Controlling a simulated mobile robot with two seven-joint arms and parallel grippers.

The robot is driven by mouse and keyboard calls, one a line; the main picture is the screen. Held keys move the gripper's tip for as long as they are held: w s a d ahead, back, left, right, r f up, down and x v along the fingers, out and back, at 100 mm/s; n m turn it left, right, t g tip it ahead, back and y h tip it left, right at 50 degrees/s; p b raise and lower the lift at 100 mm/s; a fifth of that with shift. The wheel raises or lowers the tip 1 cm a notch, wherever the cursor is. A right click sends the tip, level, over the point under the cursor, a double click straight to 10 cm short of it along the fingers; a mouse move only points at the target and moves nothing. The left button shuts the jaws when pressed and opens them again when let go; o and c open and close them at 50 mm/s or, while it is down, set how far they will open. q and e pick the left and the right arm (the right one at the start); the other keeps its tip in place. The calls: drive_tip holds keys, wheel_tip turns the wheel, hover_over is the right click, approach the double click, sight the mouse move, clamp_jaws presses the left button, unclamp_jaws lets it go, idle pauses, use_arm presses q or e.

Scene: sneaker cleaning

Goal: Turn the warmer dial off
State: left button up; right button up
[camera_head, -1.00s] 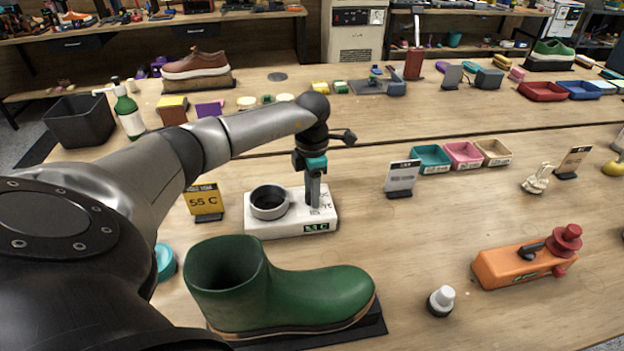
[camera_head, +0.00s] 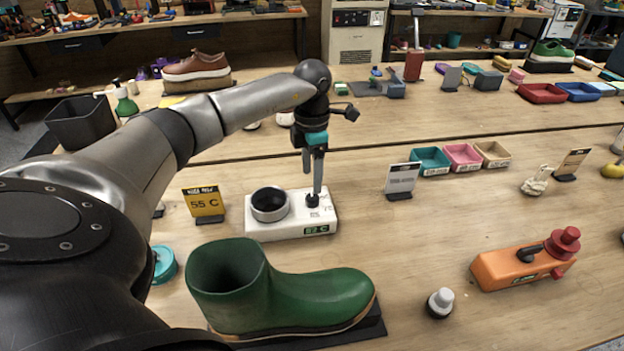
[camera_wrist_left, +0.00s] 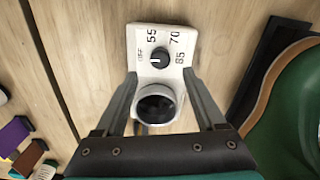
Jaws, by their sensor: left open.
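The white warmer (camera_head: 290,226) stands on the bench with a dark-mouthed cup ring (camera_head: 270,204) on its left part. Its black dial (camera_head: 313,201) is on the right part. In the left wrist view the dial (camera_wrist_left: 159,58) shows among the labels OFF, 55, 70 and 85, and its pale mark appears to point to the OFF side. A small green display (camera_head: 317,229) is lit on the front. My left gripper (camera_head: 312,182) is open and empty just above the dial, its fingers apart. My right gripper is out of view.
A green boot (camera_head: 290,290) stands close in front of the warmer on a dark mat. An orange tool (camera_head: 520,264) lies far right.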

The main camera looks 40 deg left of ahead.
sight(312, 197)
use_arm(q)
wheel_tip(312, 197, up, 9)
drive_tip(key=shift+p, duration=0.3)
drive_tip(key=shift+f, duration=0.15)
idle(0.3)
